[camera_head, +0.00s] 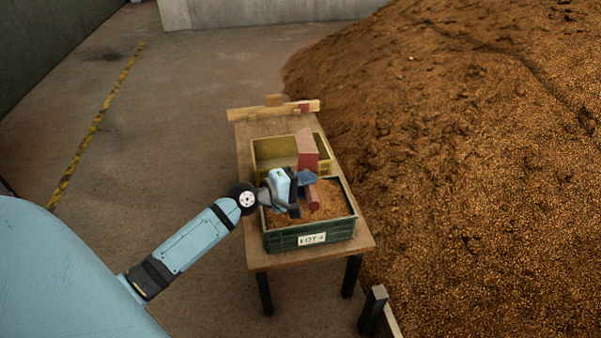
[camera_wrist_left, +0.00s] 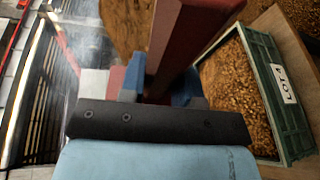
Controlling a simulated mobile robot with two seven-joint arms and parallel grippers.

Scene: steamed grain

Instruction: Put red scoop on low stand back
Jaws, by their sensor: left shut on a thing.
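My left gripper (camera_head: 304,181) is shut on the red scoop (camera_head: 308,147) above the green crate. In the left wrist view the red scoop (camera_wrist_left: 187,38) rises between the blue finger pads. The low wooden stand (camera_head: 255,113) lies across the back edge of the table, with a small red piece at its right end. My right gripper is not in view.
The green crate (camera_head: 285,241), labelled LOT 4 and filled with brown grain, stands at the front of the wooden table (camera_head: 262,259). The yellow crate (camera_head: 262,150) stands behind it. A large grain heap (camera_head: 480,150) rises on the right. The floor on the left is clear.

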